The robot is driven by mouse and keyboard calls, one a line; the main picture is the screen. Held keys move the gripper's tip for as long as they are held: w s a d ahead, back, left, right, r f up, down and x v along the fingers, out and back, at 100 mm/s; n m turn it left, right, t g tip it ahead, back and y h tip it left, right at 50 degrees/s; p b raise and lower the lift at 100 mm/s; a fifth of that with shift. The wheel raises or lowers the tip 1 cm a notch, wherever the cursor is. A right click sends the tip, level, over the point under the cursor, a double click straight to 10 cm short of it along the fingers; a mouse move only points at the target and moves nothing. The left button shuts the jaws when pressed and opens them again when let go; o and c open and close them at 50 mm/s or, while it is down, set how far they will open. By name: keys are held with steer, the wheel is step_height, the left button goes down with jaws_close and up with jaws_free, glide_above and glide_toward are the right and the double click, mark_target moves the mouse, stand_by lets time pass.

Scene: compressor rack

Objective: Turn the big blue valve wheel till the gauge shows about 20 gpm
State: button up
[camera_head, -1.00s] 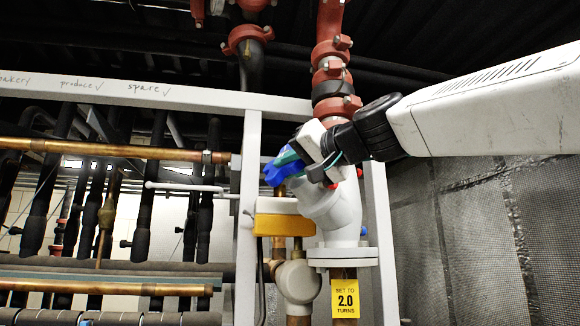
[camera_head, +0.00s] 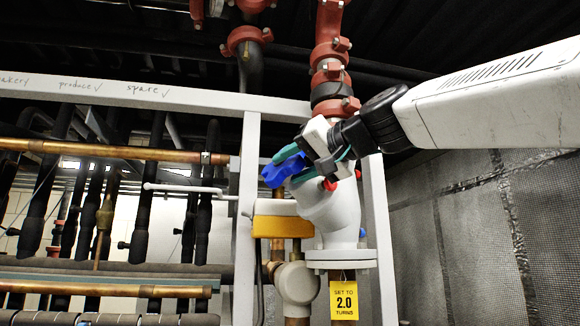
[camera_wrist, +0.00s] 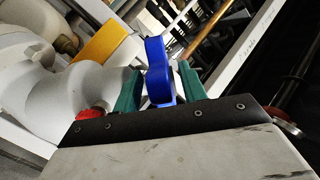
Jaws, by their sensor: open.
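The blue valve wheel (camera_head: 284,170) is on the left side of the grey-white valve body (camera_head: 336,210), seen nearly edge-on. My gripper (camera_head: 294,164) is at the wheel with its green fingers apart. In the wrist view the rim of the blue wheel (camera_wrist: 158,70) stands between the fingers of my gripper (camera_wrist: 160,82), with a gap visible on at least the right side. Whether either finger touches the rim, I cannot tell. No gauge face is readable in either view. A yellow tag (camera_head: 344,299) below the valve reads "SET TO 2.0 TURNS".
A yellow box (camera_head: 283,226) sits just below the wheel on a smaller pipe. A white frame post (camera_head: 247,200) stands close to its left. Red pipe couplings (camera_head: 331,75) rise above the valve. Copper and black pipes fill the left; a mesh-like grey wall (camera_head: 470,240) is at right.

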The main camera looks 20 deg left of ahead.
steer(key=v, duration=0.7)
stand_by(0.4)
steer(key=s+d+f+m+g+h, duration=0.1)
steer(key=d+f+h, duration=0.35)
steer(key=f, duration=0.85)
steer(key=s+d+f+g+h, duration=0.1)
steer(key=d+f+g+h, duration=0.15)
steer(key=d+f, duration=0.7)
steer(key=s+d+f+m+h, duration=0.1)
steer(key=s+d+f+h, duration=0.1)
steer(key=s+d+f, duration=0.4)
steer(key=s+d+f+m+g+h, duration=0.1)
steer(key=s+d+f, duration=0.6)
steer(key=f, duration=0.7)
steer(key=s+d+f+m+g+h, duration=0.1)
steer(key=s+d+f+m+h, duration=0.2)
steer(key=d+f, duration=0.7)
steer(key=s+h, duration=0.2)
steer(key=s, duration=0.1)
steer(key=shift+s+d, duration=0.35)
